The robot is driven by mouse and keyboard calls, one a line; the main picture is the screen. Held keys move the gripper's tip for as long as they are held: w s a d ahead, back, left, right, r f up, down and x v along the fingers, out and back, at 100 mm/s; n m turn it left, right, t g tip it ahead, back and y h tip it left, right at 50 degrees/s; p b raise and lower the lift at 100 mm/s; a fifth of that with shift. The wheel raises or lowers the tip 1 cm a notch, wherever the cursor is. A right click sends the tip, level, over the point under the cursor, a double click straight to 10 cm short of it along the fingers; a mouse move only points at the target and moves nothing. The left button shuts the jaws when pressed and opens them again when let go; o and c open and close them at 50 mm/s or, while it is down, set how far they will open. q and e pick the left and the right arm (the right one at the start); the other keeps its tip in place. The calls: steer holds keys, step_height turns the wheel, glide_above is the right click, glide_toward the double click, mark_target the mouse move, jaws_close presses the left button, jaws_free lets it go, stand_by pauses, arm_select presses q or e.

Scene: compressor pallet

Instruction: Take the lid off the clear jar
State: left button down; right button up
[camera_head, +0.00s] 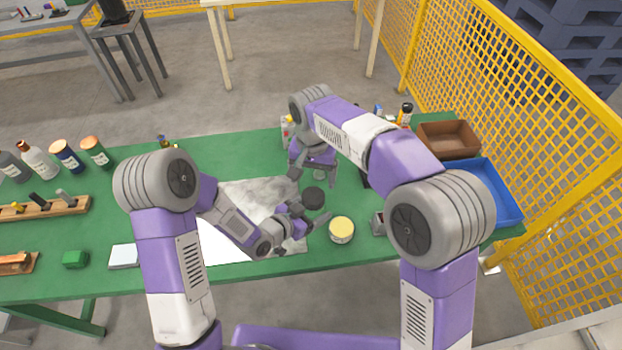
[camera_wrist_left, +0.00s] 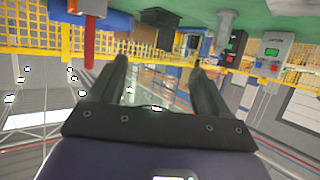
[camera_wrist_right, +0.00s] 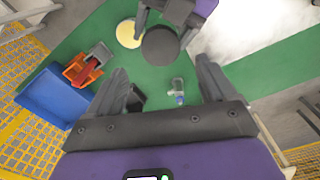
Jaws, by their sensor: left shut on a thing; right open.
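A dark round lid (camera_head: 313,197) shows from above near the middle of the green table, and also in the right wrist view (camera_wrist_right: 160,45). The clear jar's body is hard to make out; it seems to be under the lid. My left gripper (camera_head: 308,215) is closed around it from the side, its fingers apart by a jar's width; they also show in the left wrist view (camera_wrist_left: 160,75). My right gripper (camera_head: 315,176) is open and empty, pointing down just behind the lid. In the right wrist view its fingers (camera_wrist_right: 162,70) do not touch the lid.
A yellow-topped can (camera_head: 341,229) stands close by on the right. A blue tray (camera_head: 492,190) and a brown box (camera_head: 449,139) are at the table's right end. Several bottles (camera_head: 66,155) and a wooden rack (camera_head: 45,208) stand at the left. A small clear item (camera_wrist_right: 178,90) stands near my right gripper.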

mark_target(314, 195)
steer(key=shift+f, duration=0.35)
step_height(314, 195, down, 7)
steer(key=shift+d, duration=0.1)
steer(key=c, duration=1.1)
steer(key=n, duration=0.2)
steer(key=shift+n, duration=0.4)
